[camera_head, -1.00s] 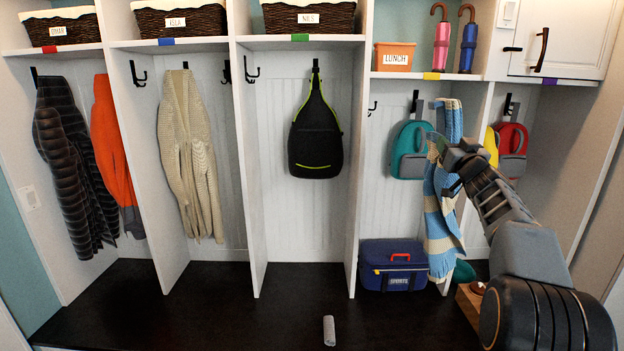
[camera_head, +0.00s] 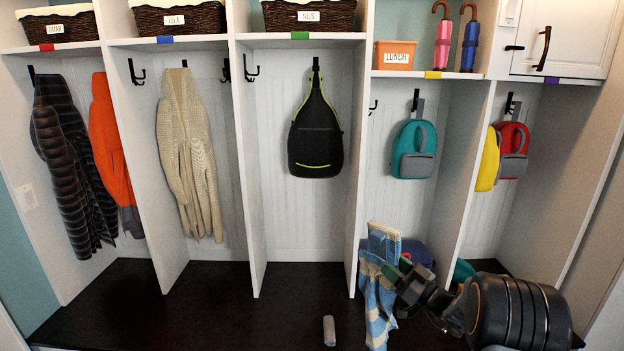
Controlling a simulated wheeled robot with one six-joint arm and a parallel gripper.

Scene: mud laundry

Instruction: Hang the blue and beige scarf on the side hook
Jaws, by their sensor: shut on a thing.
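The blue and beige striped scarf (camera_head: 379,310) hangs from my gripper (camera_head: 392,273) in front of the divider left of the teal backpack's cubby, low near the dark bench. My gripper is shut on the scarf near its upper part; the fingertips are partly hidden by the cloth. Black hooks show on the cubby walls: a double side hook (camera_head: 251,69) in the black bag's cubby, one (camera_head: 137,73) in the beige cardigan's cubby, and a small one (camera_head: 373,107) left of the teal backpack, partly hidden by the divider.
A black sling bag (camera_head: 316,135), a beige cardigan (camera_head: 188,150), a teal backpack (camera_head: 413,148) and a red backpack (camera_head: 512,150) hang in the cubbies. A blue box (camera_head: 418,253) is partly hidden behind my gripper. A grey roll (camera_head: 329,330) lies on the bench (camera_head: 220,300). White dividers (camera_head: 250,170) stand between cubbies.

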